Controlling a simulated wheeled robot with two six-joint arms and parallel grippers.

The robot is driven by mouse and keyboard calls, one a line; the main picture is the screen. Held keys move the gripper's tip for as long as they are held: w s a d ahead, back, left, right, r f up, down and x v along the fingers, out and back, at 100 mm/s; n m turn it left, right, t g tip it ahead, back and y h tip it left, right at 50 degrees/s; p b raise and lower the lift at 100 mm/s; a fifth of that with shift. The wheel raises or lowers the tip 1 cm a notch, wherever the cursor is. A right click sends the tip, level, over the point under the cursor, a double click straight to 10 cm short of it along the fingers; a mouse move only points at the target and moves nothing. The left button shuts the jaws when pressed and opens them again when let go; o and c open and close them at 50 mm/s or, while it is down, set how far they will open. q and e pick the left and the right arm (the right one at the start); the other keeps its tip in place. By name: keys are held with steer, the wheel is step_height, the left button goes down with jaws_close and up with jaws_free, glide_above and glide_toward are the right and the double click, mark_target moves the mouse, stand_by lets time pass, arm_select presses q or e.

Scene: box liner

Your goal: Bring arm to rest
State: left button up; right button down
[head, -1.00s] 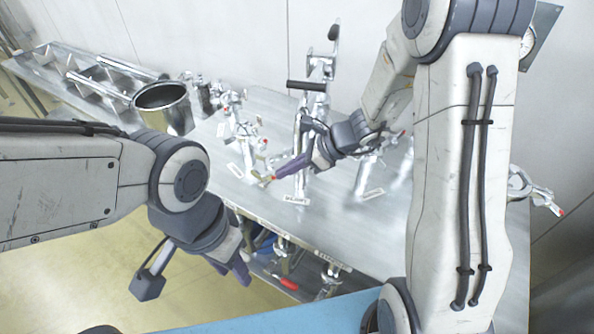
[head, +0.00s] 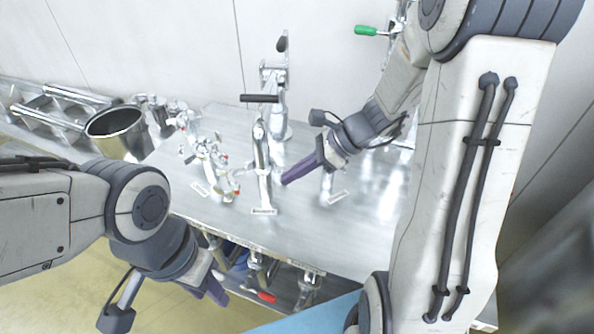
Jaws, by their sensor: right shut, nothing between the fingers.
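My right gripper (head: 284,181) is in the middle of the head view, over the metal table (head: 232,229). Its purple fingers are shut together with nothing between them and point down to the left. The fingertips appear just right of an upright metal fixture (head: 262,150); I cannot tell whether they touch it. My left gripper (head: 214,291) hangs low at the left, in front of the table's front edge and outside it. Its purple fingers point down to the right; the gap between them is unclear, and nothing is seen held.
A metal pot (head: 117,143) stands at the left back. Several small clamps (head: 212,165) stand on the table left of the fixture. A shelf under the table holds tools, including one with a red handle (head: 261,296). Open floor (head: 62,300) lies at lower left.

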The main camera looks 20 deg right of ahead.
steer(key=s+a+r+n+g+h, duration=0.1)
steer(key=s+a+n+h, duration=0.3)
steer(key=s+n, duration=0.6)
steer(key=s+a+n+g+h, duration=0.2)
steer(key=s+a+n, duration=0.4)
steer(key=n, duration=1.3)
steer(key=s+h, duration=0.1)
steer(key=s, duration=0.3)
steer(key=shift+a+r+h, duration=0.3)
steer(key=shift+r+h, duration=0.05)
steer(key=shift+h, duration=0.05)
